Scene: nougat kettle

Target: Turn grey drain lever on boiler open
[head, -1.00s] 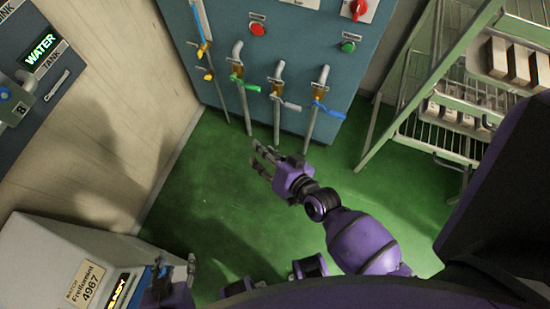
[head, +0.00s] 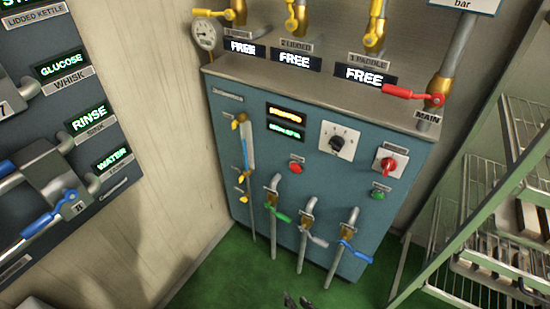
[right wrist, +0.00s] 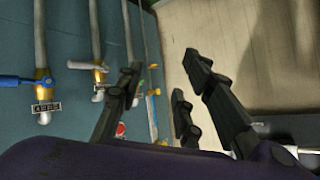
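The boiler (head: 220,130) is a teal cabinet with several pipes and levers on its front. The grey drain lever (head: 314,240) sits on the middle of the lower pipes, between the green lever (head: 278,214) and the blue lever (head: 354,252). In the right wrist view the grey lever (right wrist: 86,66) is left of the fingers, beside the blue lever (right wrist: 18,81). My right gripper (right wrist: 160,62) is open and empty, apart from the grey lever. Only its fingertips (head: 294,301) show at the bottom of the head view. My left gripper is out of view.
A green wire rack (head: 490,200) stands right of the boiler. A wall panel (head: 60,110) with lit labels and a blue-handled valve is at the left. A red button (head: 296,167) and a red knob (head: 388,164) are above the levers. Green floor (head: 225,280) lies clear before the boiler.

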